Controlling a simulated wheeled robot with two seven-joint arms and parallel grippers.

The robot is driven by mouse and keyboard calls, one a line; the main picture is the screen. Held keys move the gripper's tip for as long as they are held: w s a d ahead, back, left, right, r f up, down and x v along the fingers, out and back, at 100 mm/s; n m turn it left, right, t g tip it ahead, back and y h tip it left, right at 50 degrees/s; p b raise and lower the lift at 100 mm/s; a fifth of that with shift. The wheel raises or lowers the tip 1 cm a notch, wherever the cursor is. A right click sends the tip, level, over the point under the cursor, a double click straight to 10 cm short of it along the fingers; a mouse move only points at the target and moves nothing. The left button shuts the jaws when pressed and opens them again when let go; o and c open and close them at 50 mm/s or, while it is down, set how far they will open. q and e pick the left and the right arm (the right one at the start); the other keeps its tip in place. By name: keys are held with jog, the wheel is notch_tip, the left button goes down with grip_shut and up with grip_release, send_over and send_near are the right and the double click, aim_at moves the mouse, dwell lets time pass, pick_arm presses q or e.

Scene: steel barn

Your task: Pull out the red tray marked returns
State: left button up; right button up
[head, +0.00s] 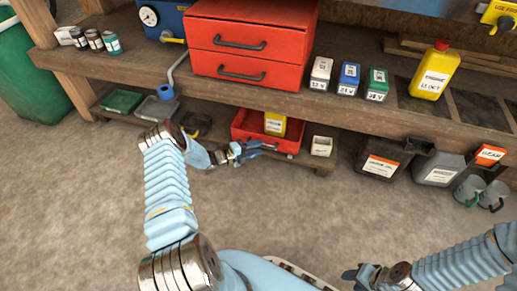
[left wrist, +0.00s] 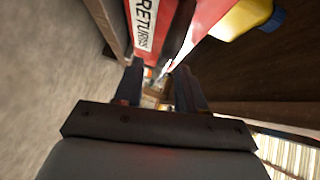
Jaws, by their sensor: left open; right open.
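The red tray (head: 246,122) sits on the low shelf under the bench, with a yellow container (head: 275,123) standing in it. Its white RETURNS label (left wrist: 146,22) shows in the left wrist view, partly cut off by the frame edge. My left gripper (head: 268,149) is at the tray's front. In the left wrist view, the left gripper's fingers (left wrist: 158,84) are apart, with the tray's front wall running down toward the gap between them. I cannot tell whether they touch it. My right gripper (head: 362,272) is open and empty, low above the floor, far from the tray.
A pale box (head: 322,146) stands right of the tray on the low shelf. Green (head: 122,101) and grey (head: 157,109) trays lie to the left. The bench (head: 210,91) with a red drawer cabinet (head: 250,40) overhangs the shelf. The concrete floor in front is clear.

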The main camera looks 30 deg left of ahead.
pick_arm(q)
jog(key=shift+w+d, duration=0.35)
jog(key=shift+w, duration=0.15)
grip_shut()
